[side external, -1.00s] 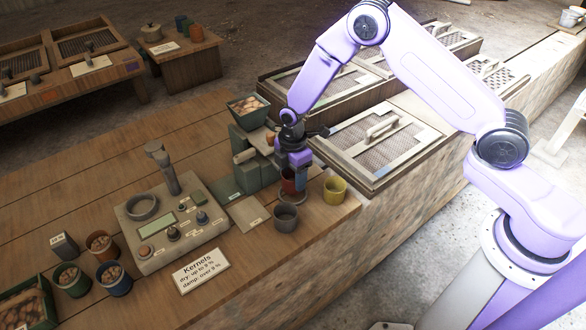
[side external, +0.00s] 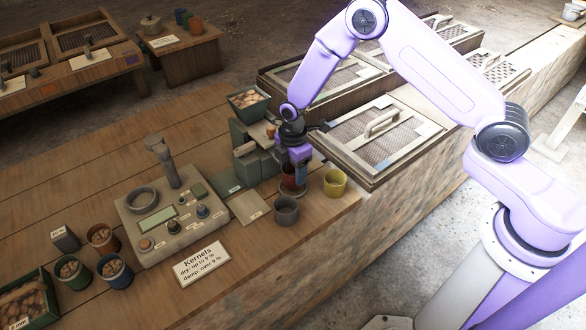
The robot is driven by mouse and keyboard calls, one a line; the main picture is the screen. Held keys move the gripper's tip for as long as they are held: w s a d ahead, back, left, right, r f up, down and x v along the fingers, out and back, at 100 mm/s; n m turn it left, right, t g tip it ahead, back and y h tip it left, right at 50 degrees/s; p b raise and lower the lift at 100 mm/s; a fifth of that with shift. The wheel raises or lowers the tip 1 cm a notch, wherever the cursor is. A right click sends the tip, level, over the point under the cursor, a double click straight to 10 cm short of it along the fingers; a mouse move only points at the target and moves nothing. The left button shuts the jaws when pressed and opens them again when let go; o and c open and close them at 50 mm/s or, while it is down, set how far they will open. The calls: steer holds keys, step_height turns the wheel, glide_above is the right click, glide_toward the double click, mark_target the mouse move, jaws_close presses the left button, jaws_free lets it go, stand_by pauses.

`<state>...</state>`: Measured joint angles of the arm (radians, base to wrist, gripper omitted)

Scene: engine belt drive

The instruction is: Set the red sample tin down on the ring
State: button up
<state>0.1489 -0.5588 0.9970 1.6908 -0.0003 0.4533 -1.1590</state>
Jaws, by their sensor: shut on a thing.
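The red sample tin (side external: 290,183) is dark red and upright, between the grey tin and the yellow tin near the table's front edge. My gripper (side external: 295,165) points down and is shut on it from above, partly hiding it. A pale round edge shows just under the tin; I cannot tell whether the tin touches it. A grey raised ring (side external: 142,200) sits on the left of the meter panel (side external: 170,232), well left of my gripper. It looks empty.
A grey tin (side external: 286,211) stands close in front left of the red tin, and a yellow tin (side external: 335,183) close right. A green block device (side external: 253,163) is behind left. A Kernels sign (side external: 202,262) stands before the panel. Tins of kernels (side external: 103,240) are far left.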

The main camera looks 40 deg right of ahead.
steer(key=shift+f, duration=0.95)
stand_by(0.7)
steer(key=shift+f, duration=0.3)
stand_by(0.3)
steer(key=o, duration=1.1)
steer(key=shift+o, duration=0.2)
steer(key=shift+w, duration=0.1)
steer(key=shift+w+r, duration=0.1)
steer(key=shift+w, duration=0.05)
steer(key=shift+c, duration=1)
